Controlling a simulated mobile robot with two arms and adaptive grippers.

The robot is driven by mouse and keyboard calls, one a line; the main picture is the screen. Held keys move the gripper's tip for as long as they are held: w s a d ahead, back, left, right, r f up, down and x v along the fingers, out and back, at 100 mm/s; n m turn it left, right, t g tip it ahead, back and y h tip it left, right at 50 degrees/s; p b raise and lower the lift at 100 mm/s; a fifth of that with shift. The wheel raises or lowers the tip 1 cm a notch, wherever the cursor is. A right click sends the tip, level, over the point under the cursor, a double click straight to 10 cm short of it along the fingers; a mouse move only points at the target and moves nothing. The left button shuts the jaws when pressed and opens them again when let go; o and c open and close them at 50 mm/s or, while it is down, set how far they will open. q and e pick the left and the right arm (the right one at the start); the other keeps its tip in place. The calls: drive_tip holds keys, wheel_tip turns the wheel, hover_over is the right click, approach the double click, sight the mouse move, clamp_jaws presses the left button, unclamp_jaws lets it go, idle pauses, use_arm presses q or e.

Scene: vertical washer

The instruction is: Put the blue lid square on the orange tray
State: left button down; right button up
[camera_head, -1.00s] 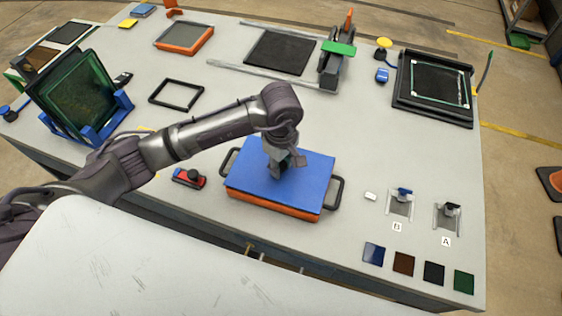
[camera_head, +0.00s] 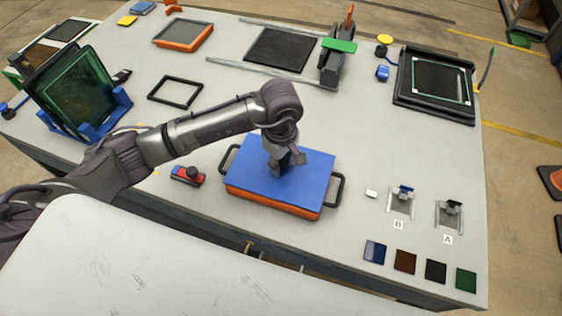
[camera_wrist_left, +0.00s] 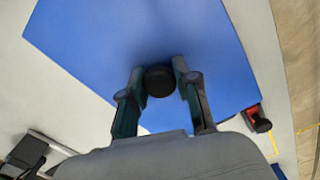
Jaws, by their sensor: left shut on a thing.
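The blue lid (camera_head: 312,180) lies flat over the orange tray (camera_head: 272,203) near the table's front edge. The tray's orange front wall shows below the lid, and its dark handles (camera_head: 337,190) stick out at both sides. My left gripper (camera_head: 284,170) is over the lid's middle, pointing down. In the left wrist view the left gripper (camera_wrist_left: 160,82) is shut on the round black knob (camera_wrist_left: 159,80) of the blue lid (camera_wrist_left: 120,35). The tray is hidden under the lid in the wrist view, so I cannot tell there how the edges line up. My right gripper is not in view.
A red block with a black knob (camera_head: 188,176) lies left of the tray. A small white piece (camera_head: 371,194) and two clamp fixtures marked B and A stand right. A black frame (camera_head: 175,92) and a blue rack (camera_head: 98,125) stand behind left. The table's middle right is clear.

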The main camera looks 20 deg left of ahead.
use_arm(q)
drive_tip(key=shift+f+b, duration=0.1)
drive_tip(key=shift+b, duration=0.3)
idle(1.0)
drive_tip(key=shift+f+b, duration=0.2)
drive_tip(key=shift+b, duration=0.6)
idle(0.8)
idle(0.3)
drive_tip(key=shift+c, duration=1.4)
unclamp_jaws()
drive_tip(key=shift+r, duration=0.15)
drive_tip(key=shift+r+p, duration=1.55)
drive_tip(key=shift+r, duration=1.85)
